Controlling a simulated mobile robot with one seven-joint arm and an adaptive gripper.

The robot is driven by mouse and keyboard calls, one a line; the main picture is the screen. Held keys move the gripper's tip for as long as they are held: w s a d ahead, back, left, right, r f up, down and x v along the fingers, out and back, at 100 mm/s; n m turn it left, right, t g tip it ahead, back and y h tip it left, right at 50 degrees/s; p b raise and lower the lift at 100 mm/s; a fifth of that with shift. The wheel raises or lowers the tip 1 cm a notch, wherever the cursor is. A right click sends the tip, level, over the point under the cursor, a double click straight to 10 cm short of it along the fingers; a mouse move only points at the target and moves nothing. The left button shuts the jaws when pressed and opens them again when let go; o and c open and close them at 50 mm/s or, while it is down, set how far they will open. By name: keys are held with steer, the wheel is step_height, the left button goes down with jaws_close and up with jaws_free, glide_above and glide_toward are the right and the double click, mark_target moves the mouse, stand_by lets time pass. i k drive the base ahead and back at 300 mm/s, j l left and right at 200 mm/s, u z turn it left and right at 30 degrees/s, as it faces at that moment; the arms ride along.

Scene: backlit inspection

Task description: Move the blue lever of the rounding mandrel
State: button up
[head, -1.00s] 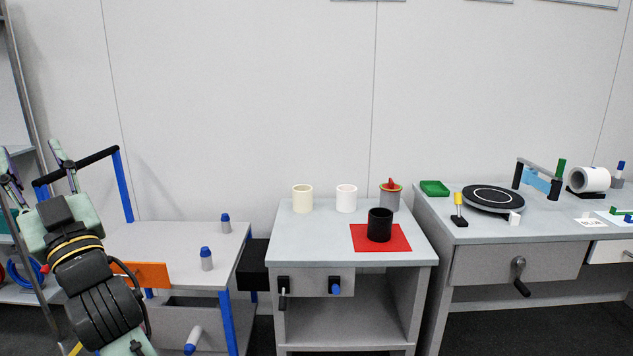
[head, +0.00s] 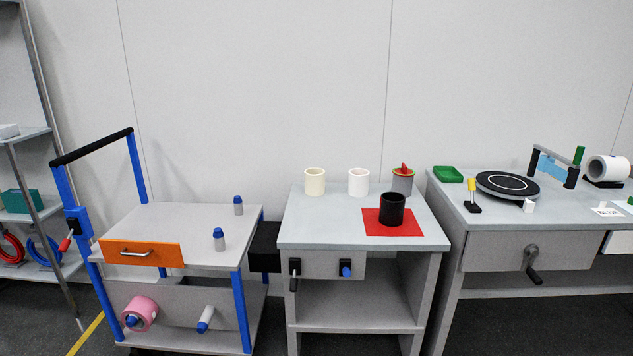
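I cannot tell for sure which item is the rounding mandrel. A pale cylinder with a blue end (head: 206,318) sticks out of the lower panel of the cart at left. Beside it, a pink roll (head: 144,312) sits on a spindle with a blue tip. On the front of the middle table, a blue knob (head: 346,269) sits on a black plate, next to a black handle (head: 294,276). A white tube (head: 607,168) lies on a black stand at the far right. My gripper is not in view.
The cart (head: 160,220) has an orange drawer (head: 140,253) and two blue-topped pegs. The middle table (head: 300,228) holds pale cups and a black cup (head: 391,209) on a red mat (head: 372,228). The right bench (head: 490,222) has a turntable (head: 507,184) and a crank (head: 531,262).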

mark_target(347, 272)
steer(key=i+j, duration=0.85)
steer(key=j, duration=0.15)
steer(key=l+z, duration=0.05)
